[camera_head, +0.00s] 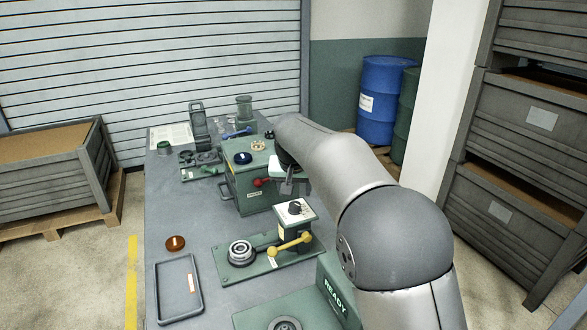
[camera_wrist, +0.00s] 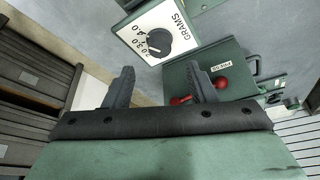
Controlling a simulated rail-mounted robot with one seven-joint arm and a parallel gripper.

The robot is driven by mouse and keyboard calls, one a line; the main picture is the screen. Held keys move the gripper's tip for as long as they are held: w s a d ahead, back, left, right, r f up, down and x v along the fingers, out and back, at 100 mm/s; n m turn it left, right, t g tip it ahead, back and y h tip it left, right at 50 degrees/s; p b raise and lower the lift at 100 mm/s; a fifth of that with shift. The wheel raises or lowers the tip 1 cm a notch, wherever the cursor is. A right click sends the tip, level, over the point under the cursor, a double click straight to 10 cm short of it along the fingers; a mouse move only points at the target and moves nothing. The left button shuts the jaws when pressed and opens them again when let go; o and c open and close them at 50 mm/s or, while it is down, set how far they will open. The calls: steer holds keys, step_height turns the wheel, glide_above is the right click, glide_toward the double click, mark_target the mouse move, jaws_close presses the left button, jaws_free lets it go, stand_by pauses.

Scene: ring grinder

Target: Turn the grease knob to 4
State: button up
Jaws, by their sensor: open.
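The grease knob (camera_head: 295,208) is a black round knob on a white dial plate on top of a small green box. In the wrist view the knob (camera_wrist: 158,41) shows in front of my fingertips, and its dial plate (camera_wrist: 172,22) reads GRAMS with 3.0 and 4.0 among the numbers. I cannot tell for sure which number the knob points to. My gripper (camera_wrist: 160,76) is open and empty, its two fingers spread apart. In the head view my gripper (camera_head: 289,187) hangs behind and above the knob, apart from it.
A yellow lever (camera_head: 290,244) and a ringed metal spindle (camera_head: 241,251) sit on the green base beside the knob box. A larger green box with a red handle (camera_head: 262,182) stands behind. A READY block (camera_head: 335,293) is in front.

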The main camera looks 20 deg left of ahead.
steer(key=v, duration=1.1)
steer(key=shift+b, duration=0.35)
steer(key=s+d+f+m+g, duration=0.1)
steer(key=s+d+f, duration=0.2)
steer(key=d, duration=0.7)
steer(key=s+d+f+g, duration=0.15)
steer(key=s+d, duration=0.25)
steer(key=d, duration=0.7)
steer(key=s+d+f, duration=0.4)
steer(key=s+d, duration=0.1)
steer(key=s, duration=0.2)
steer(key=s+d+f+m+g, duration=0.1)
steer(key=s+d+f, duration=0.4)
steer(key=s, duration=0.3)
steer(key=s+d+f+h, duration=0.1)
steer(key=s+d+f, duration=0.3)
steer(key=s, duration=0.3)
steer(key=shift+s+d+f+m, duration=0.3)
steer(key=shift+d+f+m, duration=0.1)
steer(key=shift+f, duration=0.15)
steer(key=shift+c, duration=0.3)
